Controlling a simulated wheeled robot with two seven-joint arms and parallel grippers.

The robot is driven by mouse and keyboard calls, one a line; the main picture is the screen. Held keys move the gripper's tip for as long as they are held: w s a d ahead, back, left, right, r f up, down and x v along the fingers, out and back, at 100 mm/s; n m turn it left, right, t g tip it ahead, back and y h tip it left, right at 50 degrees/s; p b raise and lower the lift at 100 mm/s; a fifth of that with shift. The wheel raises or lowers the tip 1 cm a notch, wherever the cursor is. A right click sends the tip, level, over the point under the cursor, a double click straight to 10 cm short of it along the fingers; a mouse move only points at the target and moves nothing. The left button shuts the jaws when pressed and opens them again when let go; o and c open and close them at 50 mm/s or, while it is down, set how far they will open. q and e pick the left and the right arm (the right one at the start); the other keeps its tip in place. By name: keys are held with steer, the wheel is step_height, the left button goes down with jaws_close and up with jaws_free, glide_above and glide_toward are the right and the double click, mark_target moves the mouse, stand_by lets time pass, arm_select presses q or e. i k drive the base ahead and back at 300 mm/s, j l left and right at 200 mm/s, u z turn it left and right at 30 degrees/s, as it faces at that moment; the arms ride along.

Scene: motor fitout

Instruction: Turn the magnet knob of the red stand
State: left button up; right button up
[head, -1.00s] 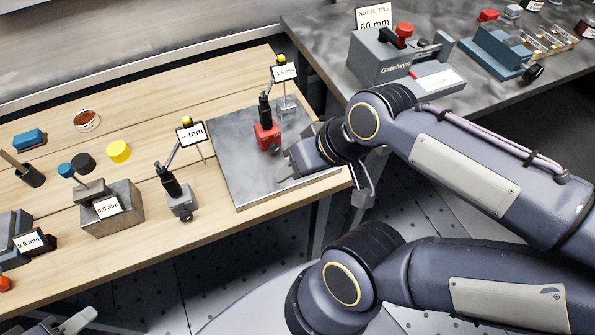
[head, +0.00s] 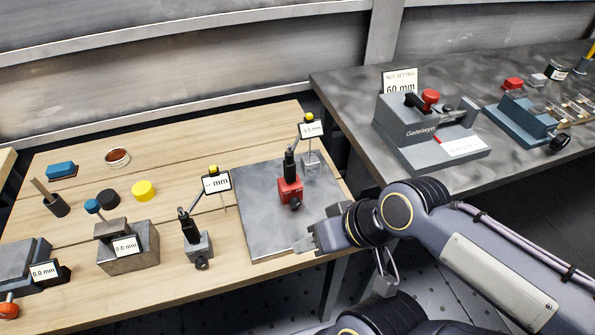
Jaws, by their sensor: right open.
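The red stand (head: 290,190) is a red block with a black post, standing upright on the grey metal plate (head: 262,225). Its dark round magnet knob (head: 295,204) is on the front face. A small screen reading about 1.5 mm (head: 312,129) shows at the top of its arm. My right gripper (head: 304,243) is open and empty, low over the plate's front right edge. It is in front of the red stand and apart from the knob. My left gripper is not in view.
A grey stand (head: 199,246) with its own dark knob is left of the plate. A steel block gauge (head: 130,252) and a yellow disc (head: 143,190) are further left. The grey Gatelwyn device (head: 415,130) stands on the dark bench at right.

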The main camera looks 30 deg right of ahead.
mark_target(295, 202)
steer(key=z, duration=0.75)
steer(key=k+j+z, duration=0.15)
steer(key=j+z, duration=0.15)
steer(key=k+j+z, duration=0.15)
steer(key=j+z, duration=0.15)
steer(key=j, duration=0.15)
steer(key=k+j+z, duration=0.3)
steer(key=i+j, duration=0.05)
